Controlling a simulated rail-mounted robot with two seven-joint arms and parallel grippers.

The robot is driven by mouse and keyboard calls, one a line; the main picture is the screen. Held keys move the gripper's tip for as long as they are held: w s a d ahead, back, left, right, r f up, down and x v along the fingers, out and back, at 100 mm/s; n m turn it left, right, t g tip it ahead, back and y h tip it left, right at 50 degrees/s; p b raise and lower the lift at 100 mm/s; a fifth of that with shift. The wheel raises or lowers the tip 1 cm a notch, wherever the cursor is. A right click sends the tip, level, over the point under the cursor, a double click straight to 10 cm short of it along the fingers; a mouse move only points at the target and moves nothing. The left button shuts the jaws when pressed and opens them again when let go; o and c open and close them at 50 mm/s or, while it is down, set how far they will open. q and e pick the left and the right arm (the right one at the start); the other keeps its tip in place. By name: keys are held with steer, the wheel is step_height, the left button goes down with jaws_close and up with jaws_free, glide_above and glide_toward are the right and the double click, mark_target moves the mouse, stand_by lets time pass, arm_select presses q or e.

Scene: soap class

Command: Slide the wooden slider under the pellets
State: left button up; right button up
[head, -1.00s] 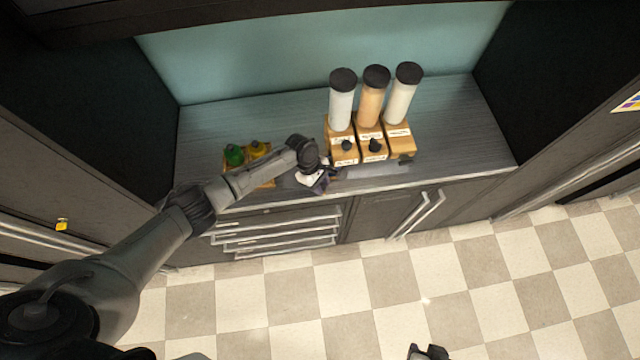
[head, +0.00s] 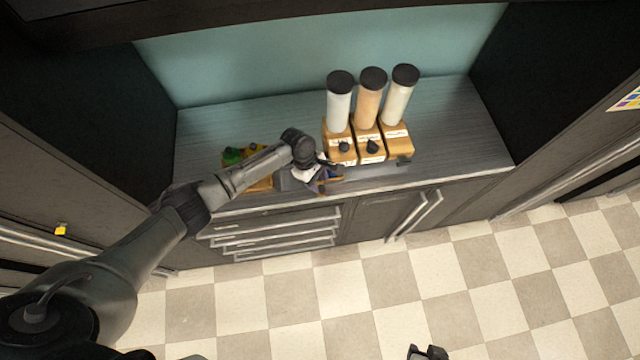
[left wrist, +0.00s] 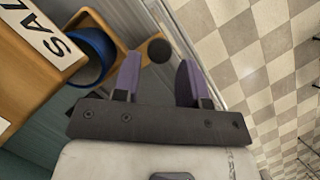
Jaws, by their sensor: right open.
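Three pellet dispensers stand on the counter: a left one (head: 339,108), a middle one (head: 368,108) and a right one (head: 398,105). Each has a tube with a dark cap on a labelled wooden base. The left wrist view shows a wooden piece with a round dark knob (left wrist: 158,50), which looks like the slider. Beside it are a blue round cup-like thing (left wrist: 92,58) and wood with a partly cut-off label. My left gripper (left wrist: 157,75) has its purple fingers apart, with the knob just beyond the gap; contact is unclear. My right gripper (head: 428,352) is at the bottom edge, far from the counter.
Drawers (head: 275,232) and cupboard doors with long handles lie below the front edge. The counter's right end (head: 465,135) is clear.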

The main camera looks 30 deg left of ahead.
arm_select(q)
steer(key=v, duration=1.1)
steer(key=shift+o, duration=0.2)
